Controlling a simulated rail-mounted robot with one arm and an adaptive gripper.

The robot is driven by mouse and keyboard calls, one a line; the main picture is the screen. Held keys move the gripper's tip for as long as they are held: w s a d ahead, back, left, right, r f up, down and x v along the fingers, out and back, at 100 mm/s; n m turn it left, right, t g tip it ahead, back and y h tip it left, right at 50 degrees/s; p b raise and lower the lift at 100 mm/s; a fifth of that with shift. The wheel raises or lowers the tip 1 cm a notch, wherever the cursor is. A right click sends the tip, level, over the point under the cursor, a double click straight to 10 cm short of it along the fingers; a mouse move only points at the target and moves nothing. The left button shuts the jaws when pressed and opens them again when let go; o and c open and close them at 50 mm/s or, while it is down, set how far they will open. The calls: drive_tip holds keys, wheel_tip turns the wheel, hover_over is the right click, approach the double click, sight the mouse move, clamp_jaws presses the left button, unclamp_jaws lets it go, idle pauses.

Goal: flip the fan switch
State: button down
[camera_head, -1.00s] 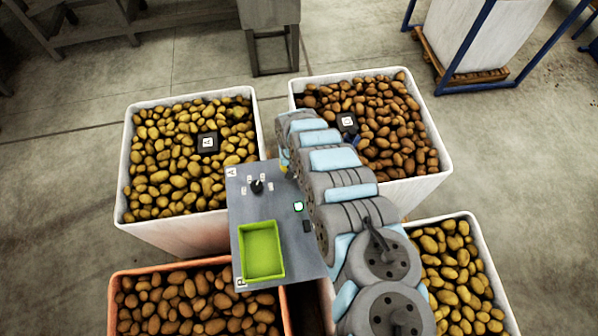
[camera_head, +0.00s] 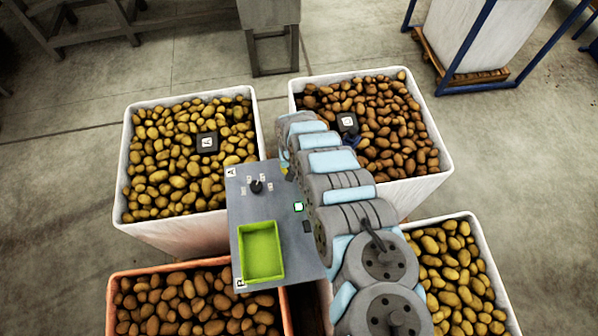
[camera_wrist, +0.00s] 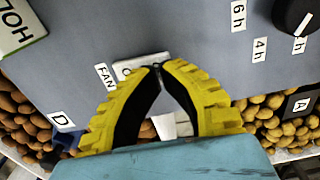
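The grey control panel (camera_head: 243,207) stands among the potato bins in the head view and fills much of the wrist view (camera_wrist: 190,30). In the wrist view a FAN label (camera_wrist: 103,76) lies left of my gripper's (camera_wrist: 158,68) fingertips. The fan switch itself is not clearly visible; my fingers cover that area. My gripper's yellow fingers have their tips together, with nothing visible held between them. In the head view my arm hides most of the gripper; a bit of yellow shows at the panel's far right edge.
An orange-rimmed bin (camera_head: 150,268) is front left.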

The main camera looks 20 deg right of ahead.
drive_tip(key=shift+f+b, duration=0.4)
drive_tip(key=shift+f, duration=0.25)
idle(0.3)
drive_tip(key=shift+r, duration=0.15)
drive_tip(key=shift+r+p, duration=3.2)
drive_tip(key=shift+r, duration=0.25)
